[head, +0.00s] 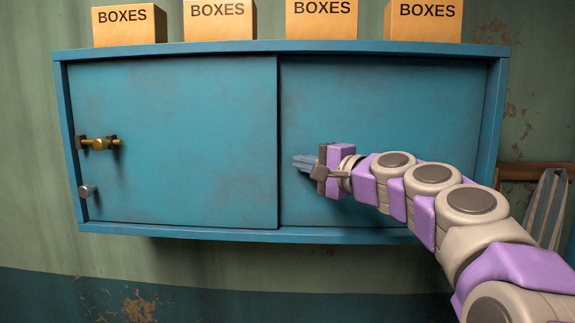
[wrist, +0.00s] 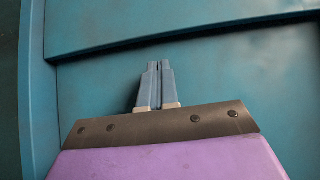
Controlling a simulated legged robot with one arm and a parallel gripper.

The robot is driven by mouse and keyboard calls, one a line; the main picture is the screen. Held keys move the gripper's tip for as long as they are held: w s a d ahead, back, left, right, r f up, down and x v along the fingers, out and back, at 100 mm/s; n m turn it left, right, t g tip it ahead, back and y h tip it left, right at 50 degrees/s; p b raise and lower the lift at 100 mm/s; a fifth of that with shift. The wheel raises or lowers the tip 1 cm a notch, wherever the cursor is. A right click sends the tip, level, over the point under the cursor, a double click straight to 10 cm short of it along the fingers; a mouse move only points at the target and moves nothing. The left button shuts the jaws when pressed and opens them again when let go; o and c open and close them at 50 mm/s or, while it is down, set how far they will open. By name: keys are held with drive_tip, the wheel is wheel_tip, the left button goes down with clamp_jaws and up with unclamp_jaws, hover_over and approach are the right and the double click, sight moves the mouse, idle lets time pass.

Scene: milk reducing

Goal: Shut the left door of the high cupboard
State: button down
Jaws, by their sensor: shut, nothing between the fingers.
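The high cupboard (head: 300,237) is a wide blue wall cabinet. Its left door (head: 180,150) is a flat blue panel covering the left half, reaching the frame's left side. Its right edge stands slightly proud of the right panel (head: 400,100). My gripper (head: 296,162) is shut and empty in front of the right panel, its fingertips just right of that edge. In the wrist view the grey-blue fingers (wrist: 158,66) are together, close to a raised blue edge (wrist: 150,38). I cannot tell whether they touch the cupboard.
A brass latch (head: 100,143) and a grey knob (head: 87,191) are at the cupboard's left side. Several cardboard boxes, one at the left (head: 128,27), stand on top. A wooden rail (head: 535,171) is on the wall at right. Space below the cupboard's left part is clear.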

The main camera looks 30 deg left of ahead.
drive_tip(key=w+b+v, duration=0.1)
drive_tip(key=v, duration=1)
drive_tip(key=s+d+f+n+g+h+b, duration=0.1)
drive_tip(key=s+d+f+h+b, duration=0.3)
drive_tip(key=f, duration=0.7)
drive_tip(key=s+d+f+n+g+h, duration=0.15)
drive_tip(key=s+d+f, duration=0.4)
drive_tip(key=f, duration=0.55)
drive_tip(key=s+d+f+h+b, duration=0.2)
drive_tip(key=s+d+f+h, duration=0.3)
drive_tip(key=f, duration=0.5)
drive_tip(key=s+d+f+g+h+b, duration=0.3)
drive_tip(key=s+d+f+h, duration=0.4)
drive_tip(key=s+d+f, duration=1.2)
drive_tip(key=d+f+b, duration=0.1)
drive_tip(key=d, duration=0.3)
drive_tip(key=shift+f+g, duration=0.2)
drive_tip(key=shift+g, duration=0.15)
drive_tip(key=shift+a, duration=0.25)
